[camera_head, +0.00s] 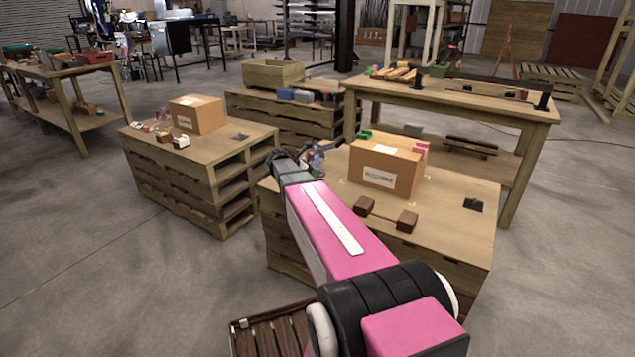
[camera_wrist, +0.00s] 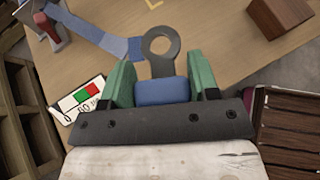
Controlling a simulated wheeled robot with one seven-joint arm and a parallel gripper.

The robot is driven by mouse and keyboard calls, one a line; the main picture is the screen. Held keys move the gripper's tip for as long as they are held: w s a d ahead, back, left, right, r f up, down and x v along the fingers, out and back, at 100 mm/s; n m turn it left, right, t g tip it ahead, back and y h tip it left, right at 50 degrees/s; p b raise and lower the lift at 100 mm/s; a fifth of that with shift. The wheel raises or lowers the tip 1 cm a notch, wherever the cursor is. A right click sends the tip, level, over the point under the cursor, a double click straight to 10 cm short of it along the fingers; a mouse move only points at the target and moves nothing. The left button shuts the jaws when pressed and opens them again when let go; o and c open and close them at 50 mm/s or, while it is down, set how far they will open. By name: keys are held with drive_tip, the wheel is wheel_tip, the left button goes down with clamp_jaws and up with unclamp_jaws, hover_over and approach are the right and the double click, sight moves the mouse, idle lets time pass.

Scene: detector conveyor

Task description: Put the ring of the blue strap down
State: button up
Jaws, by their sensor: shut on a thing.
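In the wrist view, my gripper (camera_wrist: 162,78) has its two green pads closed on a blue block (camera_wrist: 162,93). A dark grey ring (camera_wrist: 174,48) sticks out ahead of this block, its round hole facing the camera. A blue strap (camera_wrist: 82,28) runs from the upper left towards the ring's left side; how it joins the ring is not clear. The ring shows over the wooden top, but I cannot tell whether it touches it. In the head view, my gripper (camera_head: 312,160) is at the left back part of the near pallet stack (camera_head: 455,195), and the ring is too small to make out.
A cardboard box (camera_head: 385,168) and two brown blocks (camera_head: 365,206) (camera_head: 407,220) stand right of my gripper on this top. A white card with red and green squares (camera_wrist: 68,104) lies left of the jaws. Another pallet stack (camera_head: 215,155) stands left, across a gap.

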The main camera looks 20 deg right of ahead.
drive_tip(key=w+d+f, duration=0.1)
drive_tip(key=w+f, duration=0.1)
drive_tip(key=w+d+f, duration=0.1)
drive_tip(key=w+d, duration=0.1)
drive_tip(key=w, duration=0.1)
drive_tip(key=w+d+f, duration=0.2)
drive_tip(key=shift+w+f, duration=0.3)
drive_tip(key=shift+w, duration=0.1)
drive_tip(key=shift+d+f, duration=0.1)
drive_tip(key=shift+f, duration=1.95)
drive_tip(key=o, duration=1)
drive_tip(key=shift+f, duration=0.1)
